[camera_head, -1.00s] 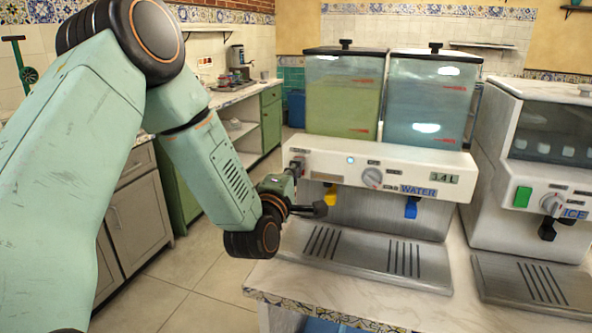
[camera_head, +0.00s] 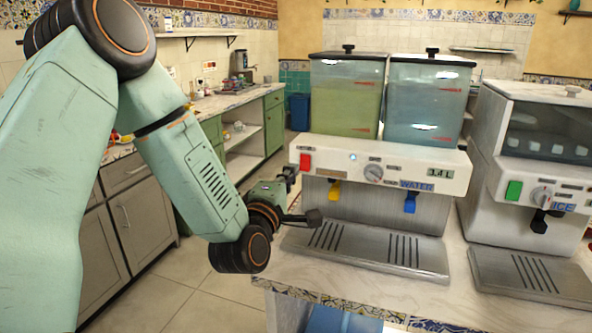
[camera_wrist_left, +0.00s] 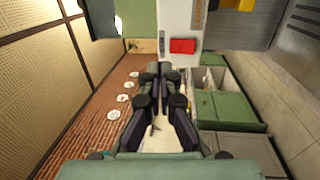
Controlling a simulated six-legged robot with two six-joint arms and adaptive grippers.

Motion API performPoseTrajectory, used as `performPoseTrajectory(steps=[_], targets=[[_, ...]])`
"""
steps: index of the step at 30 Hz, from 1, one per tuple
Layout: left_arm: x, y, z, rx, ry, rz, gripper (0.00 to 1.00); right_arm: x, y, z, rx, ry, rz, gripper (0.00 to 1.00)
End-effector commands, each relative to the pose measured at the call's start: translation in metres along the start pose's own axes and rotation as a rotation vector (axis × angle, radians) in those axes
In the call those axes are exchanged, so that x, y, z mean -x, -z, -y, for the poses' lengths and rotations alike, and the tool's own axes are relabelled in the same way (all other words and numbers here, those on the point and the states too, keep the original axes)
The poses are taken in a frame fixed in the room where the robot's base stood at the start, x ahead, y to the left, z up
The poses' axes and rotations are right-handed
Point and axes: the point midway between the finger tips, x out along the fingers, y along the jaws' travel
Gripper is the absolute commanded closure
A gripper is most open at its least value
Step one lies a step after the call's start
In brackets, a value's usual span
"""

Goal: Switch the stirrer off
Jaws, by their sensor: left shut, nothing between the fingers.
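The drink dispenser (camera_head: 400,178) has a white front panel with a red rocker switch (camera_head: 305,162) at its left end. A small lit lamp (camera_head: 352,157) and a round knob (camera_head: 374,172) sit further right on the panel. My left gripper (camera_head: 291,175) is shut and empty, just left of and below the red switch, apart from it. In the left wrist view, the shut fingertips (camera_wrist_left: 160,68) point forward, and the red switch (camera_wrist_left: 183,46) shows uncovered ahead and slightly right. The switch's label is too small to read. My right gripper is not in view.
Two lidded tanks, greenish (camera_head: 345,95) and bluish (camera_head: 428,100), stand on the dispenser. Yellow (camera_head: 334,190) and blue (camera_head: 410,202) taps hang over a drip tray (camera_head: 365,252). An ice machine (camera_head: 535,170) with a green switch stands right. Floor is open left of the counter.

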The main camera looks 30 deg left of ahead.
Motion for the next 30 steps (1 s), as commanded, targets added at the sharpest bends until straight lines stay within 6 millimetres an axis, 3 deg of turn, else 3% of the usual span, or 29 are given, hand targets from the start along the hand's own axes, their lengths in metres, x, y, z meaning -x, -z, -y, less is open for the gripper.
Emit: performPoseTrajectory(steps=[6,12,30], targets=[[0.035,0.001,-0.008,0.004,0.003,-0.001,1.00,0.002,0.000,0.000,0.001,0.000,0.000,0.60],[0.051,0.000,-0.012,0.001,0.000,-0.001,1.00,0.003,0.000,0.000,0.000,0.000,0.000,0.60],[0.054,0.000,-0.013,-0.002,0.000,0.000,1.00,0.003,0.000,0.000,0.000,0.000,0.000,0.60]])
